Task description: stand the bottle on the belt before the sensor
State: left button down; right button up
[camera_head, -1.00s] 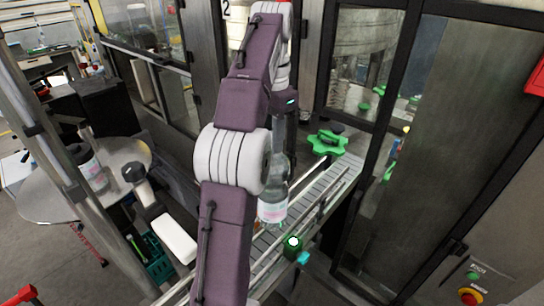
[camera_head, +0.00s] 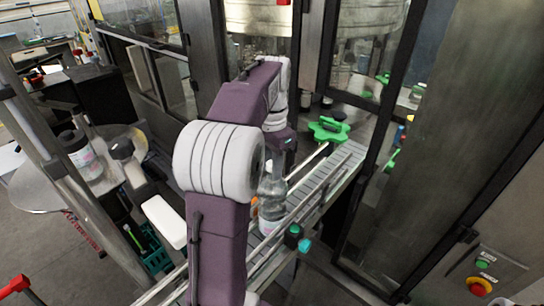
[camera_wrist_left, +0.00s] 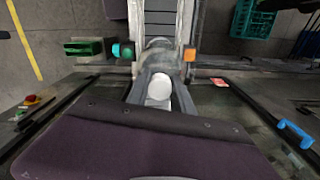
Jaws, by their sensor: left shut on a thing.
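The clear bottle (camera_head: 272,192) with a pale label is upright at the conveyor belt (camera_head: 325,182), between its side rails. Whether its base touches the belt is hard to tell. My left gripper (camera_head: 282,143) points down over the bottle's neck and is shut on it. In the left wrist view, the bottle's white cap (camera_wrist_left: 160,88) shows between the fingers (camera_wrist_left: 160,98). The green sensor (camera_head: 292,233) is at the near rail, just right of the bottle's base. An orange part (camera_wrist_left: 190,54) is on the opposite rail. My right gripper is out of view.
A green star wheel (camera_head: 328,129) is at the belt's far end. Dark-framed glass doors and a control box (camera_head: 485,280) stand to the right. A round table (camera_head: 40,187) with another bottle (camera_head: 82,155) is at left. A green crate (camera_head: 156,260) is below it.

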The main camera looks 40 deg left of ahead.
pick_arm(q)
jog(key=shift+s, duration=0.1)
jog(key=c, duration=1.1)
grip_release()
jog(key=shift+d+f, duration=0.1)
notch_tip(320, 180, up, 12)
jog(key=p, duration=0.2)
